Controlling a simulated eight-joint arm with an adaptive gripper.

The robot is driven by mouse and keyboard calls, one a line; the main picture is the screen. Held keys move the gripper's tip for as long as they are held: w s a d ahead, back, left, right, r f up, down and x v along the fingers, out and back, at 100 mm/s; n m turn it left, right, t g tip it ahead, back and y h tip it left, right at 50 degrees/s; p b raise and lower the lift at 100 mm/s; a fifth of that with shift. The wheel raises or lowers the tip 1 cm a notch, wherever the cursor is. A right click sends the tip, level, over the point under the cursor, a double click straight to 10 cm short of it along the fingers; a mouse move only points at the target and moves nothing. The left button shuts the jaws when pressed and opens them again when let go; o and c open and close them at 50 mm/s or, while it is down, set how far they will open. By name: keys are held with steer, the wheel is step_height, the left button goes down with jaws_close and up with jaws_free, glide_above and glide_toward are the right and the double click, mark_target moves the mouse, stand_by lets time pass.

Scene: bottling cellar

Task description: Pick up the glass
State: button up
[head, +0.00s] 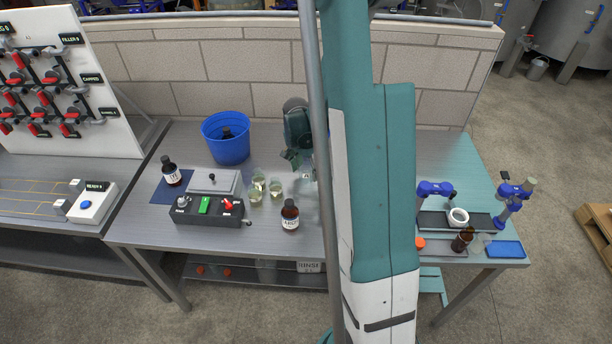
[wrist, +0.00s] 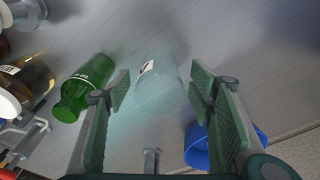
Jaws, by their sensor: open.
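In the wrist view a clear, pale bluish glass (wrist: 157,90) with a small white label shows between the two fingers of my gripper (wrist: 158,86). The fingers are apart, with a gap on each side of the glass. Depth is hard to judge, so I cannot tell how far the fingertips reach around it. In the head view my gripper (head: 293,158) hangs over the table, right of the blue bucket, partly hidden by my arm. I cannot clearly single out this glass there.
A blue rim (wrist: 195,145) shows lower right. In the head view stand a blue bucket (head: 226,146), several pale glasses (head: 256,194) and a brown bottle (head: 290,216).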

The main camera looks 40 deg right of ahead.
steer(key=c, duration=1)
steer(key=shift+r, duration=0.1)
steer(key=shift+r+p, duration=0.45)
steer(key=shift+r, duration=4.45)
